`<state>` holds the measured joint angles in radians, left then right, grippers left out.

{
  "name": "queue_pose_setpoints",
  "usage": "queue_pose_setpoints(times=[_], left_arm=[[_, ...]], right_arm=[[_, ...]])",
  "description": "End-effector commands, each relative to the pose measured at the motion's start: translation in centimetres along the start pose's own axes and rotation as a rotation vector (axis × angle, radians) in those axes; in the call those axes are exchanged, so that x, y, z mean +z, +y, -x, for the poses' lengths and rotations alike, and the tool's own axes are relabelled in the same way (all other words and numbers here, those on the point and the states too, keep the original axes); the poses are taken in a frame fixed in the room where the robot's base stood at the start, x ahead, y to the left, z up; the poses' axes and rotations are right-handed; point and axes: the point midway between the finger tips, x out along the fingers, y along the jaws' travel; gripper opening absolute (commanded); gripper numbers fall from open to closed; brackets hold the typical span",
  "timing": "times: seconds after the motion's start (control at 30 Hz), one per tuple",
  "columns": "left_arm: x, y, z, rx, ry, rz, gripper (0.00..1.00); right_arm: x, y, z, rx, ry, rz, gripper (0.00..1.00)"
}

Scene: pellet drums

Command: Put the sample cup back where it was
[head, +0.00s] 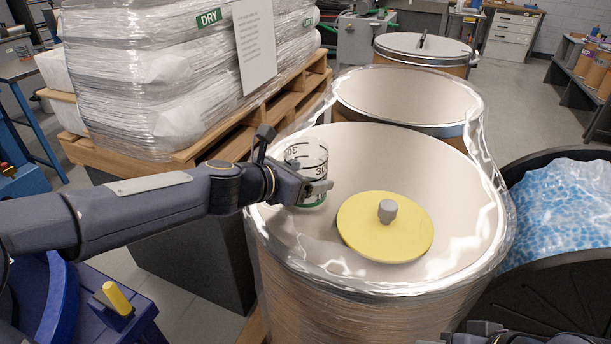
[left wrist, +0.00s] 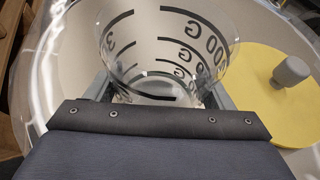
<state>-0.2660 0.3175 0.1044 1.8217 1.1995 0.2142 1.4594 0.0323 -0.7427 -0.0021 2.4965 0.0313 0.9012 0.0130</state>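The clear sample cup (head: 306,160) with black markings is upright over the open front drum (head: 285,225). My left gripper (head: 312,190) has its fingers on both sides of the cup, low on its wall, and is shut on it. In the left wrist view the cup (left wrist: 165,50) sits between the two fingers (left wrist: 160,95) and looks empty. A yellow round lid with a grey knob (head: 375,228) is inside the front drum, to the right of the cup. My right gripper is not clearly in view; only a dark part of my right arm shows at the bottom edge.
A second open drum (head: 350,90) and a lidded drum (head: 400,48) stand behind. Clear wrap surrounds the front drums. A black bin of blue pellets (head: 560,210) is at right. A pallet of wrapped bags (head: 150,80) is at back left. A blue stand with a yellow handle (head: 117,298) is at lower left.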

Motion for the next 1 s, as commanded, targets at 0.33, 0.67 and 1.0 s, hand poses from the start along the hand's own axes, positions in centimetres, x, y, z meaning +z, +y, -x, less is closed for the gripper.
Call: queue_pose_setpoints(times=[0.33, 0.67, 1.0], left_arm=[[0.1, 0.0, 0.0, 0.000, 0.000, 0.000, 0.94], [0.7, 0.1, 3.3, 0.003, -0.003, 0.000, 0.94], [0.6, 0.1, 10.2, 0.004, -0.002, -0.001, 0.94]], right_arm=[[0.0, 0.0, 0.1, 0.000, 0.000, 0.000, 0.36], [-0.5, -0.4, 1.0, 0.000, 0.000, 0.000, 0.36], [-1.2, -1.1, 2.4, 0.000, 0.000, 0.000, 0.36]])
